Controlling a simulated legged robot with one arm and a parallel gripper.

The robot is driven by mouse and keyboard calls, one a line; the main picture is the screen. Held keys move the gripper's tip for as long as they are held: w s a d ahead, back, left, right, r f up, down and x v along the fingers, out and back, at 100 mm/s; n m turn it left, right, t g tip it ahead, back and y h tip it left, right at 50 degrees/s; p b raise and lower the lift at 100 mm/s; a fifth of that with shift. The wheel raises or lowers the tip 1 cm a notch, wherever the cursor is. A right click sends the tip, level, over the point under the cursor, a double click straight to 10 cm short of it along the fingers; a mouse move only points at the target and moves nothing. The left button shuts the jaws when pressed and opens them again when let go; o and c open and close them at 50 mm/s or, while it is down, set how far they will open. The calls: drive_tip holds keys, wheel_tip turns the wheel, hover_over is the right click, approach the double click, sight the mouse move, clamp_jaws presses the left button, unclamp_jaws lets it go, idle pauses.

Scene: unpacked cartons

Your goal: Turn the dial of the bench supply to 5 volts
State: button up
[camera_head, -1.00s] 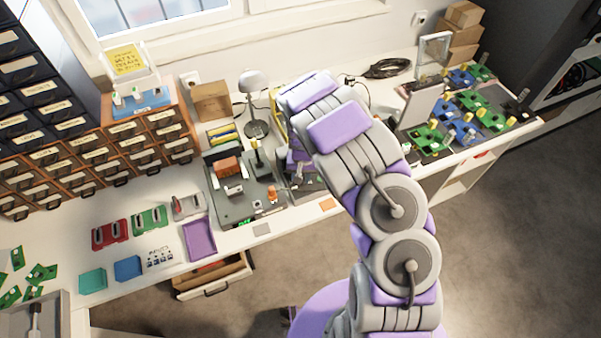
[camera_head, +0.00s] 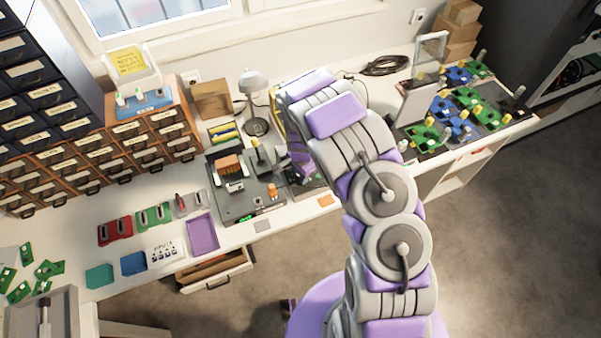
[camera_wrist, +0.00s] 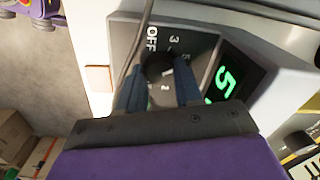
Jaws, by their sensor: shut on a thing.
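In the wrist view the bench supply (camera_wrist: 285,48) has a pale grey case and a dark front panel. The panel carries a black dial (camera_wrist: 158,66) with white marks around it, among them OFF, 3 and 2. The dial's pointer cannot be made out. A green lit display (camera_wrist: 226,82) beside it shows a 5; the rest of the readout is cut off by my gripper. My gripper (camera_wrist: 159,76) is shut on the dial, with one dark finger on each side. In the head view my arm hides the dial and most of my gripper.
A grey cable (camera_wrist: 140,40) runs across the panel close to my fingers. In the head view a lamp (camera_head: 254,84), a purple tray (camera_head: 202,234) and green and blue circuit boards (camera_head: 462,117) stand on the bench (camera_head: 310,203). An open drawer (camera_head: 212,270) juts out below its front edge.

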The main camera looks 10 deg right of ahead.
drive_tip(key=shift+m, duration=0.5)
drive_tip(key=o, duration=1)
drive_tip(key=shift+a, duration=0.15)
drive_tip(key=shift+o, duration=0.2)
wheel_tip(320, 180, up, 17)
drive_tip(key=p, duration=0.2)
drive_tip(key=shift+s, duration=0.3)
drive_tip(key=shift+r, duration=0.1)
